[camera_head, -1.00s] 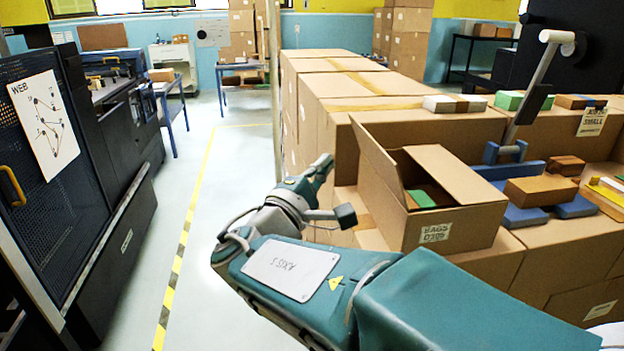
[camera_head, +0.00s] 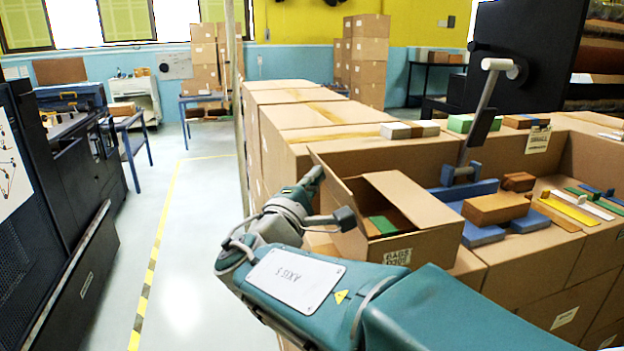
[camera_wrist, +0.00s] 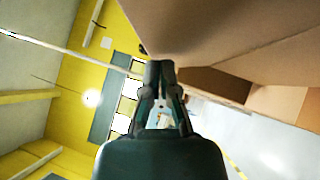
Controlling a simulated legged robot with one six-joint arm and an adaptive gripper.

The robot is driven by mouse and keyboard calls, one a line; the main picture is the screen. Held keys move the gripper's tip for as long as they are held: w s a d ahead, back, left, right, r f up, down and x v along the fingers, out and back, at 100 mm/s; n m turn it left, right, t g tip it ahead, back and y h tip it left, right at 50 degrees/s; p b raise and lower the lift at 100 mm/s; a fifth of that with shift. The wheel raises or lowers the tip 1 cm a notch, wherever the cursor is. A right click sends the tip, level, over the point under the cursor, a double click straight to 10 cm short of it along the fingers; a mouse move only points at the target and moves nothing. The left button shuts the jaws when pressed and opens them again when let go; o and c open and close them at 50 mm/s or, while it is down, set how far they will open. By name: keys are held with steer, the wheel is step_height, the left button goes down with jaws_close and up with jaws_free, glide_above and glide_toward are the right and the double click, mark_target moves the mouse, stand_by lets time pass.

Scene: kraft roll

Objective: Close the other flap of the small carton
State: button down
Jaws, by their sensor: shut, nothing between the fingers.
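The small open carton (camera_head: 428,246), labelled "BAGS", sits on larger boxes right of my gripper. Its left flap (camera_head: 338,190) stands up and leans outward. Its right flap (camera_head: 412,198) slants over part of the opening. A green block (camera_head: 383,224) and brown pieces show inside. My gripper (camera_head: 317,172) is shut and empty, at the outer side of the left flap. In the wrist view, the shut fingertips (camera_wrist: 160,66) are close beside a large cardboard surface (camera_wrist: 215,30). I cannot tell whether they touch it.
Blue foam blocks (camera_head: 482,232) and a brown block (camera_head: 496,208) lie right of the carton. A grey lever (camera_head: 484,110) rises behind it. Stacked boxes (camera_head: 300,115) stand behind. The aisle floor (camera_head: 205,240) on the left is clear.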

steer(key=shift+w+d+r+m+g, duration=0.1)
steer(key=shift+d+r+m+g, duration=0.15)
steer(key=shift+m+g, duration=0.25)
steer(key=shift+d+r+m+g, duration=0.25)
steer(key=shift+d+m+g, duration=0.15)
steer(key=shift+m, duration=0.1)
steer(key=shift+w+d+r+m+g+y, duration=0.2)
steer(key=shift+d+r+m+g+y, duration=0.1)
steer(key=shift+d+m+g, duration=0.25)
steer(key=shift+w+d+r+m+g+y, duration=0.2)
steer(key=shift+d+m+g+y, duration=0.1)
steer(key=shift+d+m+g, duration=0.25)
steer(key=d+f+m+g+y, duration=0.1)
steer(key=d+m+g+y, duration=0.1)
steer(key=d+y, duration=0.1)
steer(key=w+d+f+m+g+y, duration=0.1)
steer(key=d+f+m+y, duration=0.1)
steer(key=d+y, duration=0.1)
steer(key=w+d+f+m+g+y, duration=0.1)
steer(key=d+m+g+y, duration=0.1)
steer(key=m, duration=0.1)
steer(key=shift+w+d+f+g+y, duration=0.2)
steer(key=shift+w+d+g+y, duration=0.1)
steer(key=shift+d+y, duration=0.1)
steer(key=shift+d+f, duration=0.3)
steer(key=shift+f, duration=0.7)
steer(key=shift+r, duration=0.2)
